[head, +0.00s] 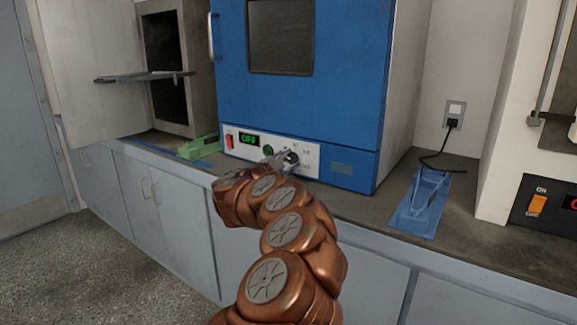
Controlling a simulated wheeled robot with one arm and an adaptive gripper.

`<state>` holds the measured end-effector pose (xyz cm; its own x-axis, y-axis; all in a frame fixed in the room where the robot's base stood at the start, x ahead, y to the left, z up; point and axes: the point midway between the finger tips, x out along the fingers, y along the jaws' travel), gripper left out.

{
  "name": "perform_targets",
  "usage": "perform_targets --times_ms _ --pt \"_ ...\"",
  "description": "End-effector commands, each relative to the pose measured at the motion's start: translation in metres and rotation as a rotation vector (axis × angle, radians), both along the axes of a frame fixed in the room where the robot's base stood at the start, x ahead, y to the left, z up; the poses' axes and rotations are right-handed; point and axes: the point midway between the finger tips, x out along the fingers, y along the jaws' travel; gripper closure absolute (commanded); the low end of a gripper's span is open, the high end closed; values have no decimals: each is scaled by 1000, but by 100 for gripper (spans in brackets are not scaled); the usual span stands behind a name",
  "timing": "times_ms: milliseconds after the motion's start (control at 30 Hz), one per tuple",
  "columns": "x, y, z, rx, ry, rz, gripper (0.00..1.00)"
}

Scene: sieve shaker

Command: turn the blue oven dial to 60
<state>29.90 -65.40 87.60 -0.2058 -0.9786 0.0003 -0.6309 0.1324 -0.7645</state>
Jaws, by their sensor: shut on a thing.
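The blue oven (320,100) stands on the counter, its door closed with a dark window. Its white control panel (312,160) at the bottom front has a red switch, a green display (249,139) reading "OFF", and a round green button (268,150). The black dial (291,157) is on the panel's right part, with small markings around it too fine to read. My gripper (284,158) is at the dial, shut on it. My copper arm comes up from the bottom and hides part of the panel's lower edge. The dial's exact setting cannot be told.
A blue holder (422,203) with a dark cable stands right of the oven. A green object (200,147) lies to the left, near an open cabinet (178,70). A white machine (515,130) with an orange switch is at the far right.

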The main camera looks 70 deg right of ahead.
Motion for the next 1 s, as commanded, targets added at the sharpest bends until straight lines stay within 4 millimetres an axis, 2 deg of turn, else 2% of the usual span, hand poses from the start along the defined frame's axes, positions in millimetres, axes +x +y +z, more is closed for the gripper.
perform_targets --times_ms 400,900,933,1000 --pt "0 0 -1 -32 -159 0 97" --pt "0 0 0 -37 -174 0 97" --pt "0 0 0 -37 -174 0 60" --pt "0 0 0 -37 -174 0 53"
